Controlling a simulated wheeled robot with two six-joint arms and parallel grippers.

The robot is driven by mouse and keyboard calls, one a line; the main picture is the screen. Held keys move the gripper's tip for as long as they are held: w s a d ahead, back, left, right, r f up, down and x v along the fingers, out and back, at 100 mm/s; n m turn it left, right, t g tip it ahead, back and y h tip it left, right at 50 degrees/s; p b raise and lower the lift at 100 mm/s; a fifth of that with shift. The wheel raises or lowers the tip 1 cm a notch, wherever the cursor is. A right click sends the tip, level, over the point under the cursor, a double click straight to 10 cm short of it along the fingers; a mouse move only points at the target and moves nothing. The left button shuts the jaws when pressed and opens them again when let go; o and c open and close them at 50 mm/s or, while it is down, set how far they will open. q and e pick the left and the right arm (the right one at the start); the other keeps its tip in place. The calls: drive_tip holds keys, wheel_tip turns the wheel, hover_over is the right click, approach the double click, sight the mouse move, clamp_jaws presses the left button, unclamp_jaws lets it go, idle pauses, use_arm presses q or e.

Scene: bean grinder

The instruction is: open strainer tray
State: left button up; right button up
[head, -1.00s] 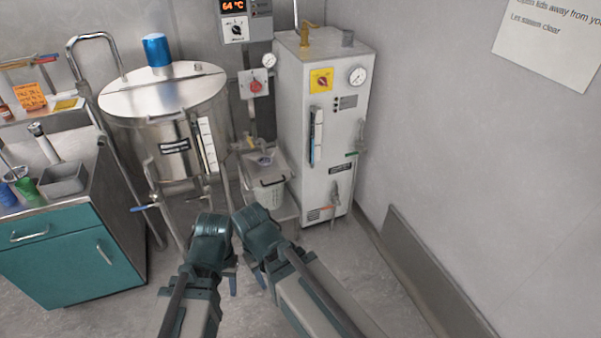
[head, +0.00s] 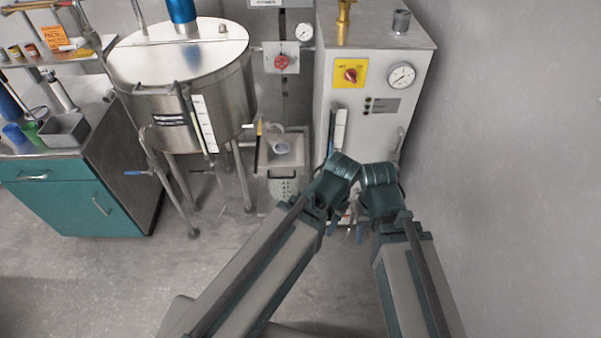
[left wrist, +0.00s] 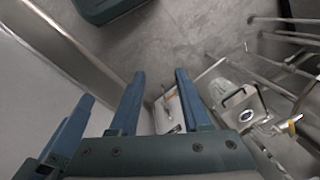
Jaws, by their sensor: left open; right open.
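The likely strainer tray is a small grey metal tray (head: 281,158) with a round opening, low between the steel tank and the white cabinet. A pale perforated basket (head: 284,186) hangs beneath it. In the left wrist view the tray (left wrist: 238,100) lies right of my fingers, apart from them. My left gripper (head: 332,222) is right of the basket in the head view, its fingers mostly hidden.
The white cabinet (head: 372,80) with gauge and yellow switch plate stands behind my grippers. The steel tank (head: 180,90) on legs is left of the tray. A teal-fronted counter (head: 80,205) is farther left. Bare wall is at right; open floor lies at left front.

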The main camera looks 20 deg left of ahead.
use_arm(q)
drive_tip(key=w+a+f+m+t+y+b, duration=0.2)
drive_tip(key=w+f+b, duration=0.7)
drive_tip(key=b, duration=0.7)
drive_tip(key=w+a+f+m+t+y+b, duration=0.2)
drive_tip(key=w+a+f+t+b, duration=0.4)
drive_tip(key=b, duration=1.1)
drive_tip(key=w+a+f+m+t+y+b, duration=0.3)
drive_tip(key=w+a+f+b, duration=0.5)
drive_tip(key=w+f+b, duration=0.6)
wheel_tip(320, 180, down, 4)
drive_tip(key=t+y+b, duration=0.1)
drive_tip(key=b, duration=0.1)
drive_tip(key=shift+a+r+t+y+b, duration=0.15)
drive_tip(key=shift+a+t+y+b, duration=0.15)
drive_tip(key=shift+b, duration=0.1)
